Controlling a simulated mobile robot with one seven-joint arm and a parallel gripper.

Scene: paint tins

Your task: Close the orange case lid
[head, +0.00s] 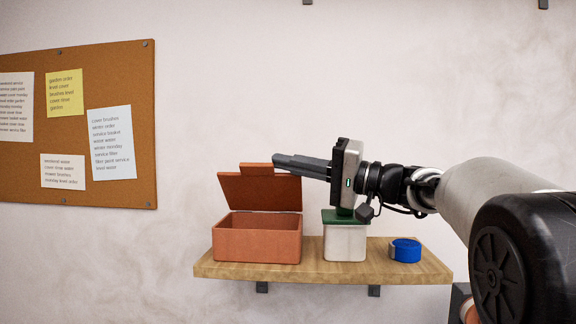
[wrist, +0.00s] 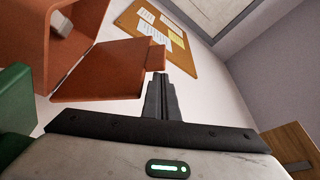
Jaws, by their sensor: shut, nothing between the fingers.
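The orange case (head: 258,240) sits on the left part of a wooden wall shelf. Its lid (head: 262,192) stands raised at the back, tilted up and open, with a small tab (head: 256,167) on its top edge. My gripper (head: 276,160) is shut and empty, its fingers pointing left at the top right of the lid; I cannot tell whether they touch it. In the wrist view the shut fingers (wrist: 160,80) are beside the lid (wrist: 105,70) and its tab. The open case (wrist: 25,35) shows at the upper left, with a small pale object (wrist: 61,23) inside.
The shelf (head: 330,271) also holds a white box with a green lid (head: 345,242), below my gripper, and a blue round item (head: 405,250) at the right. A cork board (head: 80,130) with notes hangs on the wall. The wall above the case is clear.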

